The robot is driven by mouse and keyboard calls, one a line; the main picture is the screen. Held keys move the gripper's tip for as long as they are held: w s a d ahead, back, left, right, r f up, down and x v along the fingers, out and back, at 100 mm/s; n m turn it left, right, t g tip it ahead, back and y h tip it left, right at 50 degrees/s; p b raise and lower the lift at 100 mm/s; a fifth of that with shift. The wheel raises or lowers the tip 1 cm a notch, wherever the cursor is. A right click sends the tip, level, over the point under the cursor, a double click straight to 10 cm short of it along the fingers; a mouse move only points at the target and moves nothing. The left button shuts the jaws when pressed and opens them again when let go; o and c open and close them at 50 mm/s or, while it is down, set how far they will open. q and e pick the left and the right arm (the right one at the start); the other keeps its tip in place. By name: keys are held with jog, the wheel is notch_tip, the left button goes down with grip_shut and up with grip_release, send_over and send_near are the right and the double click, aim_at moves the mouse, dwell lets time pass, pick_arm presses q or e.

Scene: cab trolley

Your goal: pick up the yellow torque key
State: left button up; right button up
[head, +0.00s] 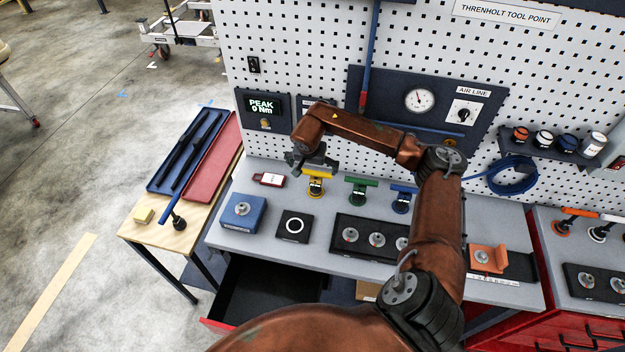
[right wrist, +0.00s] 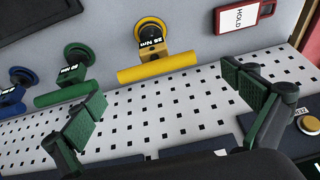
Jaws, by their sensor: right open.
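The yellow torque key (head: 316,176) stands on the grey bench near the pegboard, its T-handle up on a dark round base. In the right wrist view the yellow key (right wrist: 157,68) shows its handle and a label, with nothing touching it. My right gripper (head: 313,161) is over the key in the head view and partly covers its top. In the right wrist view the fingers of my right gripper (right wrist: 168,108) are wide apart and empty, with the yellow handle beyond them, between the two in picture width. My left gripper is not in view.
A green key (head: 361,186) and a blue key (head: 402,198) stand to the right. A red-framed HOLD tag (head: 270,179) lies to the left. The pegboard (head: 300,60) rises close behind. A blue block (head: 243,212) and a black tray (head: 365,240) are in front.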

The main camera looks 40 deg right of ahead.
aim_at(316, 172)
jog(key=shift+d+p+x, duration=0.25)
jog(key=shift+p+x, duration=0.25)
jog(key=shift+x, duration=1.4)
jog(key=shift+d+p+x, duration=0.2)
jog(key=shift+p+x, duration=0.3)
jog(key=shift+x, duration=1.45)
jog(key=shift+s+r, duration=0.1)
jog(key=shift+s, duration=0.05)
jog(key=shift+c, duration=0.4)
jog(key=c, duration=1.7)
